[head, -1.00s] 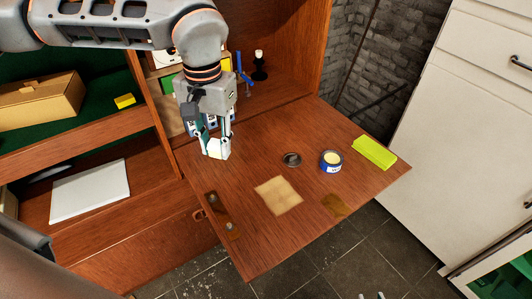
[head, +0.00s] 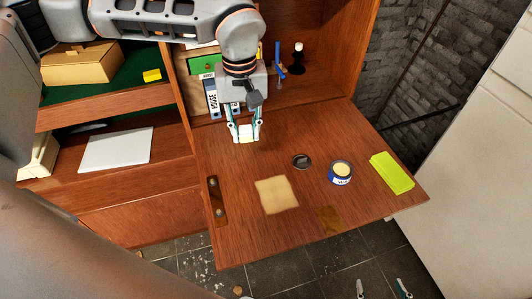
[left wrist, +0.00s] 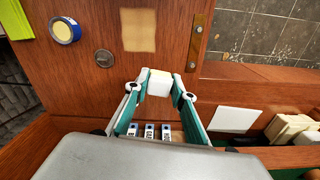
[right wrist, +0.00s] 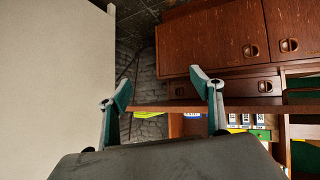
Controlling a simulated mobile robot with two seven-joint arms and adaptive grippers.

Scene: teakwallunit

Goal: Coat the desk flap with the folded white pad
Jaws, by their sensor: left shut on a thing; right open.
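The desk flap (head: 250,235) is a lowered reddish-brown wooden board. A pale square patch (head: 277,195) lies on its front half; a darker brown patch (head: 330,219) is near the front edge. My left gripper (head: 246,138) is over the rear left of the flap, shut on the folded white pad (left wrist: 159,83). The pad shows as a small white block with a cream face between the fingertips. I cannot tell whether it touches the wood. My right gripper (right wrist: 162,92) is open and empty, beyond the flap's front edge; its fingertips show low in the head view (head: 383,288).
A blue tin with pale yellow contents (head: 341,172), a dark round disc (head: 302,162) and a yellow-green block (head: 392,172) are on the flap's right half. Blue-and-white binders (left wrist: 150,131) stand behind the left gripper.

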